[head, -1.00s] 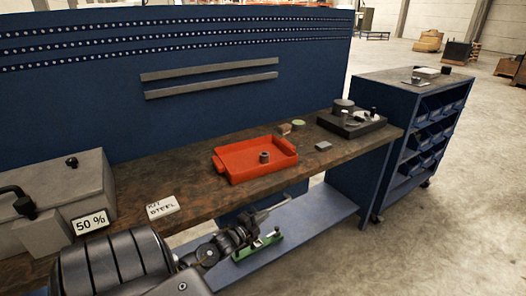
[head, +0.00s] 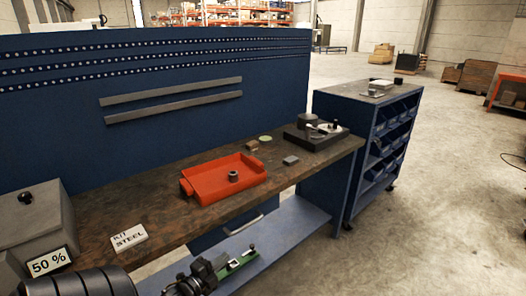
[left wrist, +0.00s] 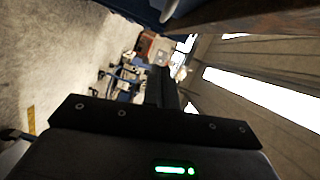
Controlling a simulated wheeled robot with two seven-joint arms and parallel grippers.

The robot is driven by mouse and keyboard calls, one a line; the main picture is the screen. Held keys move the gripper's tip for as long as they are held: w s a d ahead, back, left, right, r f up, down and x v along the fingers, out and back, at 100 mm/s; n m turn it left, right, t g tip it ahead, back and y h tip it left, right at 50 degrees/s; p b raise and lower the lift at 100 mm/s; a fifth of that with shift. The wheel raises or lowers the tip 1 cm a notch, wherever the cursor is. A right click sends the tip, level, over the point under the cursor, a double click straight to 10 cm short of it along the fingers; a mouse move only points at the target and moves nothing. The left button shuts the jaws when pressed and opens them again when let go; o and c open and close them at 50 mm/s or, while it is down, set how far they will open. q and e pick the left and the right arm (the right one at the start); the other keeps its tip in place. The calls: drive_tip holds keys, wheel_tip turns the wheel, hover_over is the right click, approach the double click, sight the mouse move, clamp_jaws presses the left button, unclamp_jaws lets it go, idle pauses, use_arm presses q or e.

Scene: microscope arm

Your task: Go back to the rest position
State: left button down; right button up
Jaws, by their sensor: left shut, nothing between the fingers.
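My left gripper (head: 218,264) is low in the head view, in front of the bench's front edge and below the worktop. It is shut and empty, apart from the things on the bench. In the left wrist view its dark fingers (left wrist: 165,88) are together, with nothing held. My right gripper is not in view. A red tray (head: 212,184) lies on the worktop with a small dark ring-shaped part (head: 233,176) in it. A black base with metal parts (head: 315,137) stands at the worktop's far right end.
The brown worktop (head: 160,205) holds a "KIT STEEL" sign (head: 129,237), a small grey block (head: 290,160) and a grey case (head: 32,225) with a "50 %" label. A blue bin cabinet (head: 365,140) stands right; floor beyond is open.

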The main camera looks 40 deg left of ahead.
use_arm(q)
drive_tip(key=s+d+f+n+g, duration=0.1)
drive_tip(key=s+f+n+g, duration=0.2)
drive_tip(key=s+f, duration=0.5)
drive_tip(key=s+d+f+n+g, duration=0.1)
drive_tip(key=s+f+n+g, duration=0.3)
drive_tip(key=f, duration=0.9)
drive_tip(key=s+d+f+n+g, duration=0.1)
drive_tip(key=s+f+n+g, duration=0.3)
drive_tip(key=f, duration=0.6)
drive_tip(key=s+d+f+n+g, duration=0.1)
drive_tip(key=s+d+f+g, duration=0.1)
drive_tip(key=s+d+f, duration=0.55)
drive_tip(key=s+d+f+n+g, duration=0.1)
drive_tip(key=s+d+f+g, duration=0.3)
drive_tip(key=s, duration=0.6)
drive_tip(key=d+f+h, duration=0.1)
drive_tip(key=d, duration=0.6)
drive_tip(key=shift+w+d+f+m+t+h, duration=0.15)
drive_tip(key=shift+d+f+m+t+h, duration=0.1)
drive_tip(key=shift+m+t+h, duration=0.05)
